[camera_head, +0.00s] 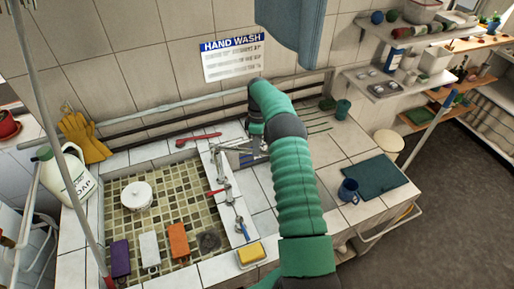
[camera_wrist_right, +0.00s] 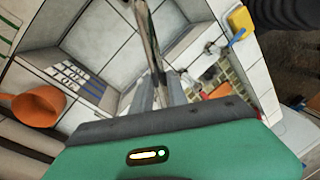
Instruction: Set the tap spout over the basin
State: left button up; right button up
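The metal tap spout (camera_head: 236,147) is at the far end of the white tiled ledge, right of the olive-checked basin (camera_head: 172,186). My right arm reaches across the white tiles, and its gripper (camera_head: 256,143) is at the spout, partly hidden by the arm. In the right wrist view the spout (camera_wrist_right: 149,45) runs between the two grey fingers (camera_wrist_right: 160,93), which appear closed against its sides. The checked basin (camera_wrist_right: 236,84) shows in part at the right of that view. My left gripper is not in view.
The basin holds a white pot (camera_head: 138,196), a purple block (camera_head: 120,258), a white block (camera_head: 149,249) and an orange block (camera_head: 179,240). Red (camera_head: 216,191) and blue (camera_head: 242,229) handles are on the ledge. A yellow sponge (camera_head: 251,253) lies near the front. A blue mug (camera_head: 348,190) stands right.

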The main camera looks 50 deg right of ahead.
jog(key=o, duration=0.4)
jog(key=shift+w, duration=0.15)
jog(key=shift+o, duration=0.2)
jog(key=shift+r, duration=0.15)
notch_tip(320, 180, up, 7)
jog(key=d, duration=0.1)
jog(key=shift+w+d+b, duration=0.2)
jog(key=shift+w+b, duration=0.15)
jog(key=shift+w, duration=0.1)
jog(key=shift+w, duration=0.1)
